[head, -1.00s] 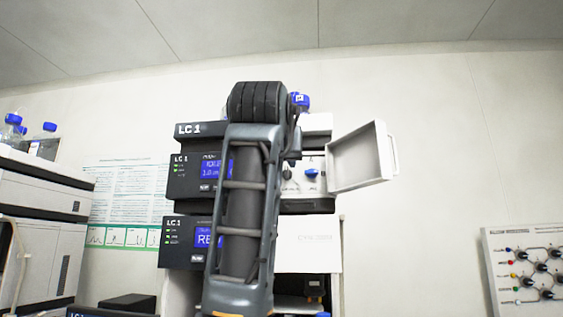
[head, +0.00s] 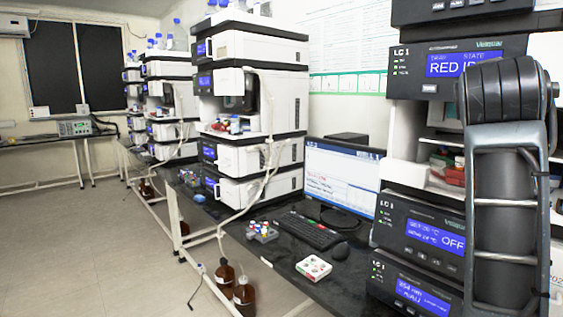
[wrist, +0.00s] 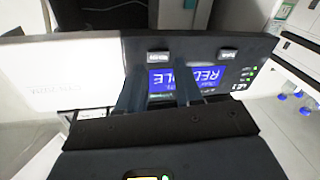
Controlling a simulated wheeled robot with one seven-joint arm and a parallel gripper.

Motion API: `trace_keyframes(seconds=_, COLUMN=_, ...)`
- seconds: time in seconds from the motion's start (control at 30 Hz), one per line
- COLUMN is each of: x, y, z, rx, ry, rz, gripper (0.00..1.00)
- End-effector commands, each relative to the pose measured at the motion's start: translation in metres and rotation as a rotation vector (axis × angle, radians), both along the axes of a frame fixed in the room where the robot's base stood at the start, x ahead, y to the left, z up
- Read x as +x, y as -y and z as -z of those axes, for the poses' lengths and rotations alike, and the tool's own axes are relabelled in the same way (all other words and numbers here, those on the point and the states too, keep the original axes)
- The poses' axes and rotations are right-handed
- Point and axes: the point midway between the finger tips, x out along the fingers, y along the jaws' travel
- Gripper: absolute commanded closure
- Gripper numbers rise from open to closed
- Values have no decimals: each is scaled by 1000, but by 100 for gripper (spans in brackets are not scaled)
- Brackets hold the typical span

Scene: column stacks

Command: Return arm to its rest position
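My arm (head: 505,190) stands folded up at the right of the head view, in front of the LC 1 stack. Its end is hidden there. In the wrist view my gripper (wrist: 160,90) shows two dark fingers spread apart with nothing between them. Behind the fingers is a dark instrument front with a blue display (wrist: 195,79), seen upside down. I cannot tell the distance between fingertips and panel.
The LC 1 stack (head: 410,240) is close at the right. A black bench (head: 270,268) holds a monitor (head: 340,178), a keyboard (head: 308,230), a vial rack (head: 262,232) and a white box (head: 313,268). Brown bottles (head: 244,294) stand below. The floor (head: 90,250) at left is open.

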Motion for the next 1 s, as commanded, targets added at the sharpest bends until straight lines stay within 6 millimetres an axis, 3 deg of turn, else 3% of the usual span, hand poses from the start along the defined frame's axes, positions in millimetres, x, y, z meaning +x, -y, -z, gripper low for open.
trace_keyframes(seconds=0.03, x=1, y=-5, z=29, rx=-15, ry=-24, rz=-25, gripper=65)
trace_keyframes(seconds=0.1, x=2, y=-12, z=61, rx=-35, ry=-43, rz=-62, gripper=65)
trace_keyframes(seconds=0.27, x=-6, y=-30, z=133, rx=-67, ry=-84, rz=-148, gripper=65)
trace_keyframes(seconds=0.47, x=-33, y=-53, z=218, rx=-85, ry=-128, rz=-259, gripper=65)
trace_keyframes(seconds=0.7, x=-88, y=-80, z=306, rx=-71, ry=-170, rz=-386, gripper=65)
trace_keyframes(seconds=1.0, x=-180, y=-112, z=387, rx=-9, ry=-204, rz=-525, gripper=65)
